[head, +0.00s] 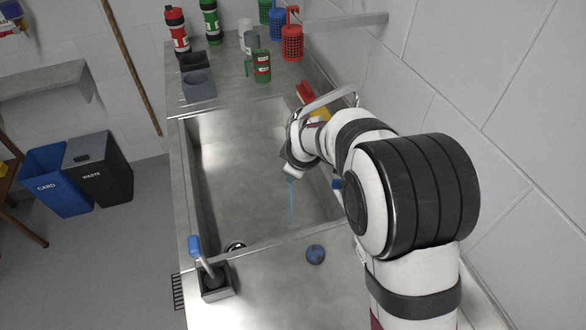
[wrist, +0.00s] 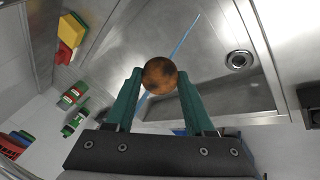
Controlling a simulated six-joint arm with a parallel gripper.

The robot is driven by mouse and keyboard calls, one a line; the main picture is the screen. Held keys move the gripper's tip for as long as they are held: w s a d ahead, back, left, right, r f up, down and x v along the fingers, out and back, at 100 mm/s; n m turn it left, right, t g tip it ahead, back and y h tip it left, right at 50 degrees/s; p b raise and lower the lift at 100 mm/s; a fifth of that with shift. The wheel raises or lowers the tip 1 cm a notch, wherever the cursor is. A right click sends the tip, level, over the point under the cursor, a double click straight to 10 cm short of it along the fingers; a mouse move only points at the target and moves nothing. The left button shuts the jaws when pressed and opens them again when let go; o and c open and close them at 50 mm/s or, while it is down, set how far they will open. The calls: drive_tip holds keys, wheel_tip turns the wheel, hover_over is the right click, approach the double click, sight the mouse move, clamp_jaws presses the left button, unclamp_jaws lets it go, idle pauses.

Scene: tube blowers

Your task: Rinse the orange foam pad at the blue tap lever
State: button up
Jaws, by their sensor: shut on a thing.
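The orange foam pad (wrist: 160,76) is round and brownish orange, with dark patches. My gripper (wrist: 160,78) has teal fingers shut on its two sides. In the head view my gripper (head: 291,178) hangs over the sink basin, and the pad is hidden there. A thin blue water stream (head: 291,205) falls below the gripper. In the wrist view the stream (wrist: 187,38) lines up with the pad; I cannot tell whether it touches. A blue knob (head: 337,183), perhaps the tap lever, shows beside my arm. The curved metal spout (head: 330,100) is partly hidden by my arm.
The steel sink (head: 235,170) is empty around the drain (wrist: 239,60). A blue ball-like pad (head: 316,254) lies on the front counter. A blue-handled item (head: 195,246) stands at front left. Red and yellow blocks (head: 312,95), mugs and bottles are behind.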

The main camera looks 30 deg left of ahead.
drive_tip(key=shift+s+a, duration=0.1)
drive_tip(key=s+d, duration=0.5)
drive_tip(key=s, duration=0.1)
drive_tip(key=shift+s, duration=0.15)
idle(0.4)
idle(0.5)
idle(0.6)
drive_tip(key=s+d+r, duration=0.3)
drive_tip(key=s+r, duration=0.1)
idle(0.6)
